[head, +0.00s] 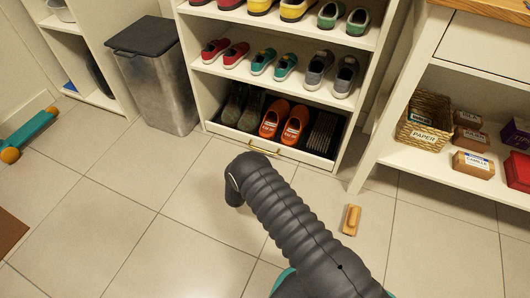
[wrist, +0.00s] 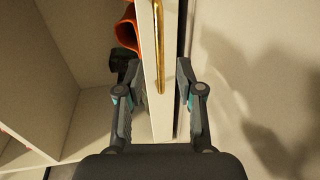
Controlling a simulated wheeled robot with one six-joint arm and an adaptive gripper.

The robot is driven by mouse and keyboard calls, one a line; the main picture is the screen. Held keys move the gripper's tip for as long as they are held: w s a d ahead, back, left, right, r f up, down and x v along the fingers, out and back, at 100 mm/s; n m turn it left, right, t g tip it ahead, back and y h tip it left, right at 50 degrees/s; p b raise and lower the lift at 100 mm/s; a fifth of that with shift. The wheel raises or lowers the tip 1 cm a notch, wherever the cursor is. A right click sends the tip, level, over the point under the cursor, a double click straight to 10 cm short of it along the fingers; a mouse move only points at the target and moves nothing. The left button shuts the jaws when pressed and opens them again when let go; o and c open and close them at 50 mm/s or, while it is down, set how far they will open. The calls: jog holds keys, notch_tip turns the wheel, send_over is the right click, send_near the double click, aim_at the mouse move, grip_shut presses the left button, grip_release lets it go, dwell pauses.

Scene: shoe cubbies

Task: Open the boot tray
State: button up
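The boot tray (head: 310,155) is the low white-fronted drawer at the bottom of the shoe rack, with a dark inside. Its front looks about flush with the rack. A thin gold handle (head: 264,150) is on the front; it also shows in the wrist view (wrist: 159,50). Orange shoes (head: 284,122) stand in the tray between dark boots. In the wrist view my gripper (wrist: 157,68) is open, one finger on each side of the white tray front and the handle. I cannot tell whether the fingers touch it. The head view does not show the fingers clearly.
A metal bin (head: 158,85) stands left of the rack. A wooden brush-like block (head: 351,219) lies on the tiles at right. A shelf unit with a wicker basket (head: 425,122) is at right.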

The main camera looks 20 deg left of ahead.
jog(key=b+x, duration=0.1)
jog(key=x, duration=0.6)
jog(key=shift+w+d, duration=0.1)
jog(key=shift+w, duration=0.05)
grip_shut()
